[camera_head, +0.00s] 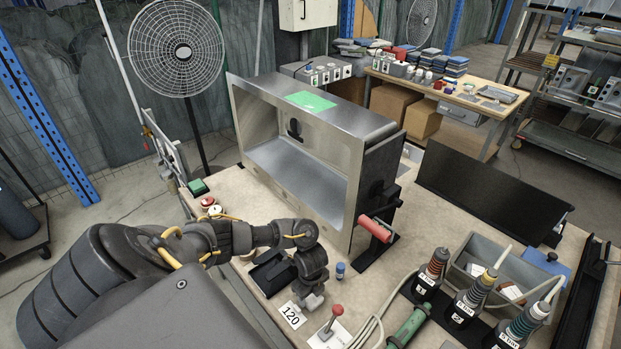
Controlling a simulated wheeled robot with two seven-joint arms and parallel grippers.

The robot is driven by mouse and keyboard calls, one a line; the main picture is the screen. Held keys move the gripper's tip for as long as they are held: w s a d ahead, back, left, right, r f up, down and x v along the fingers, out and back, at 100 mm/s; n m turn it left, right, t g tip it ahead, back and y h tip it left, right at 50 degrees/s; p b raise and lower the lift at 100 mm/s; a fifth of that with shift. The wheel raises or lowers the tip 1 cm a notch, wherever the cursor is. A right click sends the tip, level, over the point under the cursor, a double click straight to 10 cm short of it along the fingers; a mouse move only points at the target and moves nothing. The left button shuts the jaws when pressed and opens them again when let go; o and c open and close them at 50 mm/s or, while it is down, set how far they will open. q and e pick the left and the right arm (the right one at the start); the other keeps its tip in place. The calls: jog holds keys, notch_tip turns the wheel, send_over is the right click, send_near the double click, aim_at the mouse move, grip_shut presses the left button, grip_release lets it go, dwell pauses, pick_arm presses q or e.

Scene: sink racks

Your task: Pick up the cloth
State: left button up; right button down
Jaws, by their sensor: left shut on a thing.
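A flat green piece that looks like the cloth (311,101) lies on the top face of a metal sink-like box (352,120), well beyond my gripper. My left arm reaches in from the lower left. My left gripper (311,299) points down at the front of the table, near a "120" label and a red-knobbed lever, far from the green piece. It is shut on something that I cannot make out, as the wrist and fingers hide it. My right gripper is not in view.
A red-handled fixture (376,229) stands at the box's right corner. A small blue-capped item (340,270) is right of my gripper. Labelled cable connectors (467,303) and a grey bin (508,272) crowd the right front. A black panel (490,190) stands behind them. A fan (176,48) is at the back left.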

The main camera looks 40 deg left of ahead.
pick_arm(q)
jog(key=shift+r, duration=0.15)
jog(key=shift+r, duration=0.3)
notch_tip(320, 180, up, 2)
jog(key=shift+w+r, duration=0.1)
jog(key=shift+r, duration=0.1)
jog(key=s+d+r+p, duration=0.3)
jog(key=s+r, duration=0.6)
jog(key=s, duration=0.4)
jog(key=shift+s+d+r, duration=0.3)
jog(key=shift+d+r, duration=0.05)
jog(key=shift+d, duration=0.25)
